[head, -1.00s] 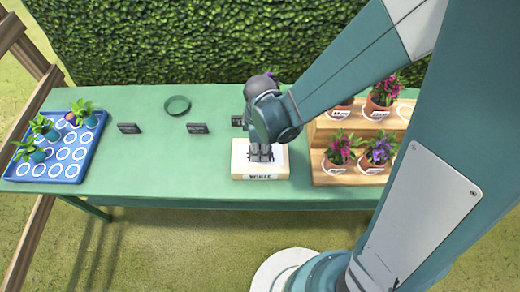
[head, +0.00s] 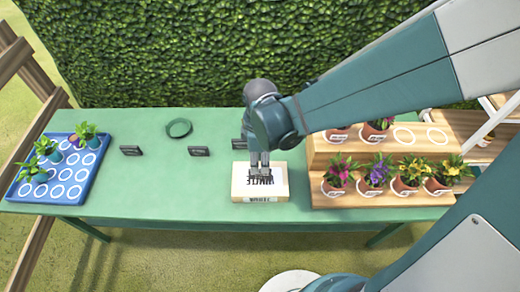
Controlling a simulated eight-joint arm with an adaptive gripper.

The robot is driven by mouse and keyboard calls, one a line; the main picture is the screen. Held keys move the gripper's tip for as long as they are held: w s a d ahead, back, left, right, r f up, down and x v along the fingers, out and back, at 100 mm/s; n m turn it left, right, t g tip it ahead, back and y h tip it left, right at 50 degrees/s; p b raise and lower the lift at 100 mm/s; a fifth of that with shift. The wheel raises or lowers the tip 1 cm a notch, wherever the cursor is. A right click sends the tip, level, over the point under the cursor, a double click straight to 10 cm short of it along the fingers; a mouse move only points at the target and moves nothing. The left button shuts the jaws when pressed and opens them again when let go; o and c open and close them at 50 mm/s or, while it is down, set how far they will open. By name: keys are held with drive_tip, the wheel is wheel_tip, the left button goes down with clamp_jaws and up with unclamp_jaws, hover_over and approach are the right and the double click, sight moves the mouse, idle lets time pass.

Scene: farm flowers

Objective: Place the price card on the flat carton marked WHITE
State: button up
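The flat carton (head: 240,190) is a low, light wooden-coloured box in the middle of the table, with WHITE printed on its top panel and front. My gripper (head: 260,169) points down over the back part of the carton top. Its fingers look close together, but I cannot tell whether they are shut or hold anything. I cannot make out a separate price card on the carton or in the fingers.
A stepped wooden stand (head: 325,201) with several potted flowers is close on the carton's right. A blue tray (head: 62,195) with several small plants is at far left. A green ring (head: 179,128) lies at the back. The green table (head: 150,190) is clear left of the carton.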

sight(260, 170)
drive_tip(key=shift+r+p, duration=0.35)
drive_tip(key=shift+r, duration=1.75)
drive_tip(key=shift+d+r, duration=0.1)
drive_tip(key=s+d+r+m+t, duration=0.2)
drive_tip(key=d+r+m+t, duration=0.1)
drive_tip(key=d+r+m, duration=0.5)
drive_tip(key=s+d+r+m+t, duration=0.3)
drive_tip(key=d+r+m, duration=0.6)
drive_tip(key=d, duration=0.5)
drive_tip(key=shift+d+r+m+t, duration=0.15)
drive_tip(key=shift+m+t, duration=0.35)
drive_tip(key=shift+t, duration=0.1)
drive_tip(key=shift+s, duration=0.1)
